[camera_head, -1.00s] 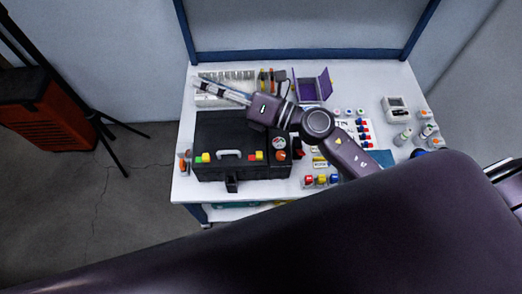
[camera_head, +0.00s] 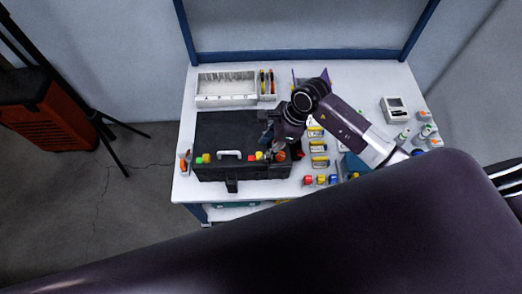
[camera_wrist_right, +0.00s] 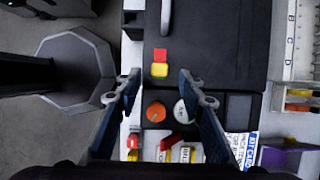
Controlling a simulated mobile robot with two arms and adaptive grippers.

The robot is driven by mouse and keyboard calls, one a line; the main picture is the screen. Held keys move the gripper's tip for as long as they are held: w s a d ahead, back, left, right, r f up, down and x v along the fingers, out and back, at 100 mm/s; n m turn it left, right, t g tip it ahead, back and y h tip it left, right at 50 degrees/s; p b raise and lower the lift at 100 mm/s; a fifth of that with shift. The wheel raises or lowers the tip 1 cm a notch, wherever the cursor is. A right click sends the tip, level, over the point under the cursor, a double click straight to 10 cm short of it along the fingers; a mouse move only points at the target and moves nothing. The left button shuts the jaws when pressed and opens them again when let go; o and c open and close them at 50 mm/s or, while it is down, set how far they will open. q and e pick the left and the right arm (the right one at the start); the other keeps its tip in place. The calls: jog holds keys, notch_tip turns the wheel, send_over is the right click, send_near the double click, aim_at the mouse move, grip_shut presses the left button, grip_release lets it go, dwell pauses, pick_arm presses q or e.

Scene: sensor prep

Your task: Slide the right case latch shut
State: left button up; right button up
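The black case (camera_head: 222,130) lies on the table with a light handle (camera_head: 229,154) at its front. The right case latch (camera_head: 259,155) is a small yellow and red piece on the front, right of the handle. In the right wrist view the latch (camera_wrist_right: 159,70) shows its red and yellow parts side by side. I cannot tell whether it is shut. My right gripper (camera_head: 268,142) is over the case's right part. In the wrist view the right gripper (camera_wrist_right: 160,77) is open and empty, its fingertips on either side of the latch. My left gripper is not in view.
An orange round piece (camera_wrist_right: 156,111) and a white round piece (camera_wrist_right: 180,109) lie between the fingers. A white compartment tray (camera_head: 226,98) stands behind the case. Small coloured blocks (camera_head: 320,180) and bottles (camera_head: 424,132) are to the right.

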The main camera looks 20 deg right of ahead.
aim_at(259, 154)
jog(key=shift+x, duration=1.95)
grip_shut()
